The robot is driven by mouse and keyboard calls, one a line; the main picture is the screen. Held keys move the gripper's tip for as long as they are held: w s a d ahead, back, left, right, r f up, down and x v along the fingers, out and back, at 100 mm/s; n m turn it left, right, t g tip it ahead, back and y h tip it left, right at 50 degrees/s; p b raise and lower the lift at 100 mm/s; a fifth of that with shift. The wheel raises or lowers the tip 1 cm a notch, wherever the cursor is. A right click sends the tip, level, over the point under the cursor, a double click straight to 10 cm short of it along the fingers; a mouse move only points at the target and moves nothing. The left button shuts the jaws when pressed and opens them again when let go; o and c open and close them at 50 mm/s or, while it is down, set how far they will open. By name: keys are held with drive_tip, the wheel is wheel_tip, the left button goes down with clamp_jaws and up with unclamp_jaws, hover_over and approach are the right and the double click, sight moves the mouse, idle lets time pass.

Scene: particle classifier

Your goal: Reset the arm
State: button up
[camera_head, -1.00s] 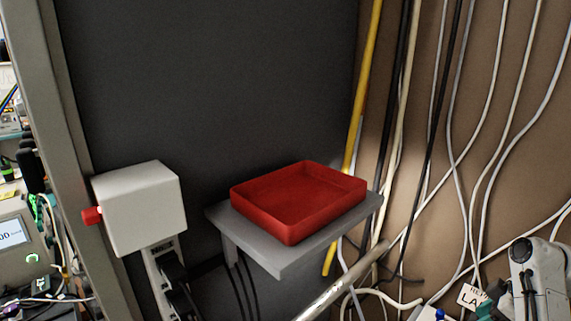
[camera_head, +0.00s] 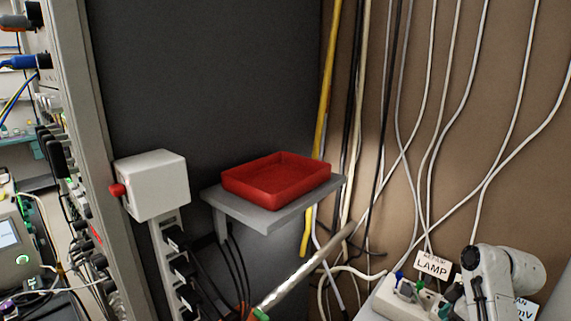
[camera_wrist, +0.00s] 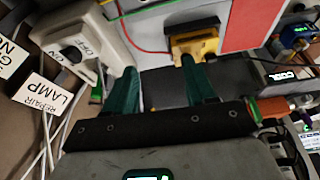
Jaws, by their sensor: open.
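My gripper (camera_wrist: 158,64) shows in the wrist view with two green fingers spread apart and nothing between them. A yellow and black object (camera_wrist: 194,43) is beyond the right fingertip; I cannot tell how far off it is. A beige switch box (camera_wrist: 72,42) marked ON and OFF lies to the left of the fingers. I cannot make out my gripper clearly in the head view.
A red tray (camera_head: 277,178), apparently empty, sits on a grey shelf (camera_head: 215,195). A white box (camera_head: 155,185) with a red knob is left of it. Cables hang on the right. A LAMP label (camera_head: 433,264) shows lower right; it also shows in the wrist view (camera_wrist: 46,96).

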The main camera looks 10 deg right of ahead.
drive_tip(key=s+a+f, duration=0.1)
drive_tip(key=a+f, duration=0.1)
drive_tip(key=a, duration=0.1)
drive_tip(key=s+a+f+m, duration=0.1)
drive_tip(key=s+a, duration=0.1)
drive_tip(key=a, duration=0.1)
drive_tip(key=s+a+f+m+h, duration=0.1)
drive_tip(key=s+a+f, duration=0.1)
drive_tip(key=a, duration=0.1)
drive_tip(key=shift+f, duration=0.35)
drive_tip(key=s+a+m, duration=0.1)
drive_tip(key=s+a, duration=0.2)
drive_tip(key=s+a+f+m, duration=0.1)
drive_tip(key=s+a, duration=0.1)
drive_tip(key=s, duration=0.2)
drive_tip(key=s+a+m+t+h, duration=0.1)
drive_tip(key=s+a, duration=0.2)
drive_tip(key=s, duration=0.1)
drive_tip(key=shift+a+f+m, duration=0.3)
drive_tip(key=shift+f, duration=0.1)
drive_tip(key=s+f+m+g, duration=0.1)
drive_tip(key=s+f, duration=0.1)
drive_tip(key=s, duration=0.5)
drive_tip(key=s+f+m+g, duration=0.1)
drive_tip(key=s+f+g, duration=0.1)
drive_tip(key=s, duration=0.6)
drive_tip(key=shift+s+a+f+g+h, duration=0.15)
drive_tip(key=shift+f+g+h, duration=0.15)
drive_tip(key=shift+f+h, duration=0.1)
drive_tip(key=shift+c, duration=0.4)
